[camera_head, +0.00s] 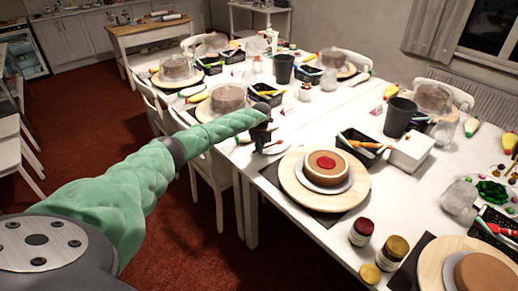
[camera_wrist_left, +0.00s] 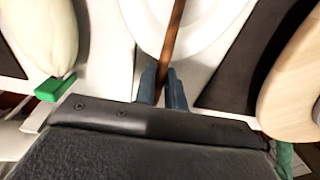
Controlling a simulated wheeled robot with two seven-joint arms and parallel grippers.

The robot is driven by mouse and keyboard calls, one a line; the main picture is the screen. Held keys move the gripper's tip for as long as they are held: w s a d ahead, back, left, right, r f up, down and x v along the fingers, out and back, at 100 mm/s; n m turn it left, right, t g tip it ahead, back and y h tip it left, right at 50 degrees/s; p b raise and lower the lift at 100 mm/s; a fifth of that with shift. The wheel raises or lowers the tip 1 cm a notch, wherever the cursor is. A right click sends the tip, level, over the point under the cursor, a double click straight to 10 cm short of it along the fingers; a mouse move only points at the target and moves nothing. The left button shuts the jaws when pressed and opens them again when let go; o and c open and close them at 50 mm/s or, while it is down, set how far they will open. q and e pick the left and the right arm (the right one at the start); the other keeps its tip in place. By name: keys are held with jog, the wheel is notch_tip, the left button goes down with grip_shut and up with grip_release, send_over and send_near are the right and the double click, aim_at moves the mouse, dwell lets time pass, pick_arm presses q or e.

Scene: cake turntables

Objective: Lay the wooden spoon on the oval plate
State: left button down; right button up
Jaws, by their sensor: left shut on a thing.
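The wooden spoon shows in the left wrist view as a thin brown handle (camera_wrist_left: 172,38) running up out of the frame, across the white oval plate (camera_wrist_left: 205,22). My left gripper (camera_wrist_left: 162,88) is shut on this handle, with a dark blue finger on each side. In the head view my left gripper (camera_head: 262,136) is at the near edge of the table, over the white plate (camera_head: 258,158). The spoon's far end is out of the wrist frame. I cannot tell whether the spoon touches the plate. My right gripper is not in view.
A wooden turntable (camera_head: 316,200) with a cake (camera_head: 326,168) stands right of the plate on a dark mat. Black trays (camera_head: 360,146), a dark cup (camera_head: 398,117) and jars (camera_head: 361,232) stand further right. A pale bag with a green end (camera_wrist_left: 40,40) lies left in the wrist view.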

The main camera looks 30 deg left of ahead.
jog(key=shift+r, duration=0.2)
pick_arm(q)
jog(key=c, duration=1.4)
grip_release()
jog(key=shift+f, duration=0.1)
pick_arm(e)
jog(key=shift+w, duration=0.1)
pick_arm(q)
jog(key=shift+r, duration=0.25)
jog(key=r+b, duration=0.3)
jog(key=r, duration=0.4)
jog(key=shift+w+r, duration=0.2)
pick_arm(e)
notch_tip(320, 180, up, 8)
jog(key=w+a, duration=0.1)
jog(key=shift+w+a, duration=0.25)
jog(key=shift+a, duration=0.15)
pick_arm(q)
jog(key=shift+f, duration=0.15)
